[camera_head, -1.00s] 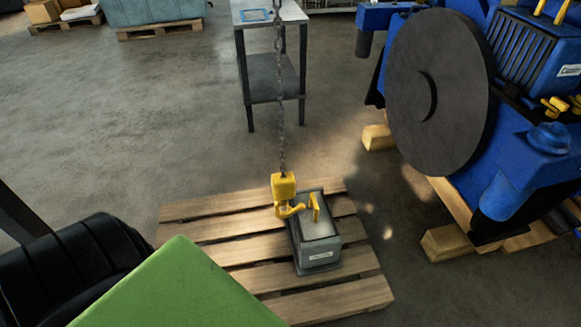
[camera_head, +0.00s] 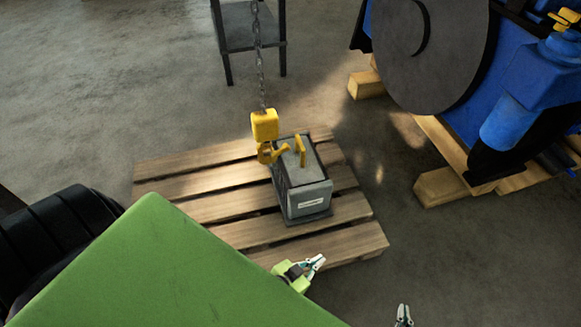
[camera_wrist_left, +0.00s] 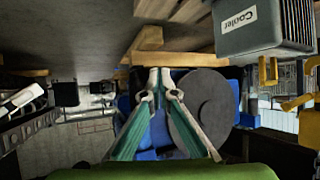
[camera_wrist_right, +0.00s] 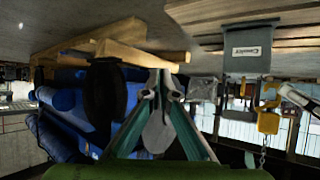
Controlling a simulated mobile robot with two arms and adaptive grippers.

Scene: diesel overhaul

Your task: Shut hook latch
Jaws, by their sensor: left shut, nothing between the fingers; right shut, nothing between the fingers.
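A yellow hook block (camera_head: 265,125) hangs on a chain, with its yellow hook (camera_head: 277,154) below it. The hook is beside the yellow handle (camera_head: 301,150) on top of the grey cooler box (camera_head: 305,195); I cannot tell whether they touch. The latch is too small to make out. The right wrist view, upside down, shows the hook block (camera_wrist_right: 268,121) and the cooler box (camera_wrist_right: 249,50). The left wrist view shows the cooler box (camera_wrist_left: 262,28) too. My left gripper (camera_head: 319,260) is shut and empty, in front of the box. My right gripper (camera_head: 404,309) is shut and empty, further right.
The box stands on a wooden pallet (camera_head: 215,208). A blue engine (camera_head: 535,90) with a dark round disc (camera_head: 440,60) stands on wooden blocks at the right. A metal table (camera_head: 235,28) stands behind. Floor is free between pallet and engine.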

